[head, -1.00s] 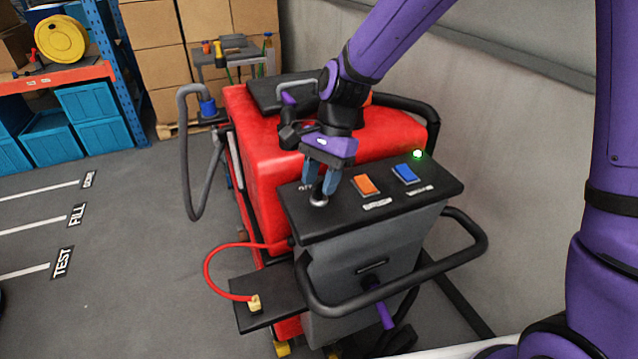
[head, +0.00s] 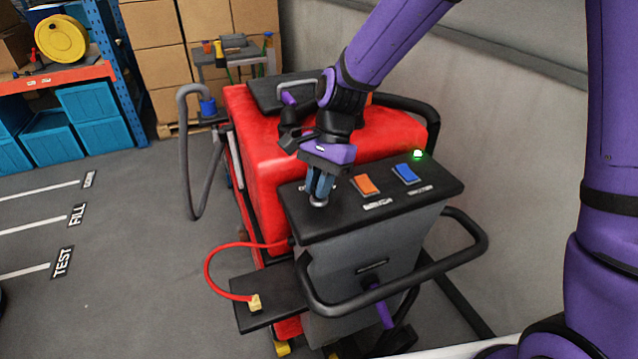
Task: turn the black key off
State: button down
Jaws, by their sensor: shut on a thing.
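The scrubber's black control panel (head: 436,187) tops its grey rear column. My gripper (head: 319,195) points down at the panel's left end, its blue-grey fingers together just above a round silver key switch (head: 319,203). It is shut on the black key, which the fingers hide almost wholly. Which way the key is turned cannot be seen. An orange rocker switch (head: 365,185) and a blue rocker switch (head: 406,174) sit to the right. A small green lamp (head: 418,154) glows at the panel's far edge.
The red tank (head: 270,130) stands behind the panel. A black handle loop (head: 478,240) sticks out at the front and right. A red cable (head: 208,272) runs to a yellow plug (head: 255,302) on a low shelf. Open floor lies at left.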

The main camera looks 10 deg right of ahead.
jog(key=n+h, duration=0.1)
jog(key=n, duration=0.2)
jog(key=n+g+h, duration=0.1)
jog(key=n, duration=0.1)
jog(key=shift+n, duration=0.4)
jog(key=n+h, duration=0.2)
jog(key=n, duration=0.3)
jog(key=shift+n, duration=0.3)
jog(key=c, duration=1.1)
grip_release()
jog(key=shift+c, duration=0.2)
